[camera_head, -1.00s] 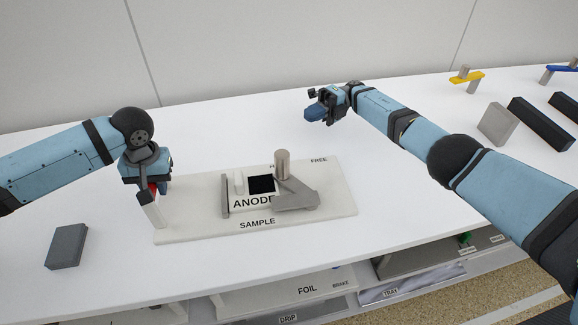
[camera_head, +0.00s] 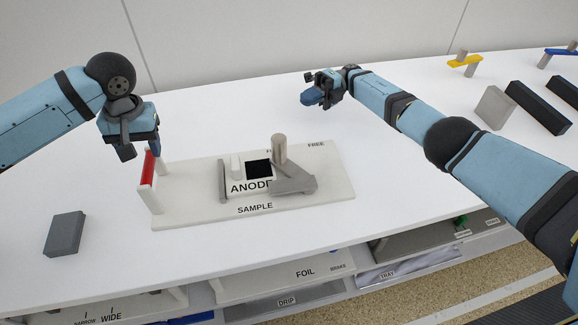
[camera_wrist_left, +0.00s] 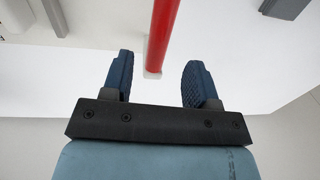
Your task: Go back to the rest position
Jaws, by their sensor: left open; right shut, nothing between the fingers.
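My left gripper (camera_head: 131,147) is above and beside the red handle (camera_head: 148,168) at the left end of the white sample board (camera_head: 310,205). In the left wrist view the gripper (camera_wrist_left: 160,78) is open, with its two blue fingers apart and nothing between them. The red handle (camera_wrist_left: 163,30) lies beyond the fingertips there, apart from them. My right gripper (camera_head: 311,98) is over the table behind the board, clear of it. Its fingers look closed and hold nothing.
On the board are a dark square on the anode holder (camera_head: 258,169), a grey clamp arm (camera_head: 292,184) and an upright cylinder (camera_head: 279,149). A grey block (camera_head: 65,234) lies at left. Grey and black blocks (camera_head: 541,105) are at right. Shelves with labelled trays (camera_head: 300,284) sit below the table.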

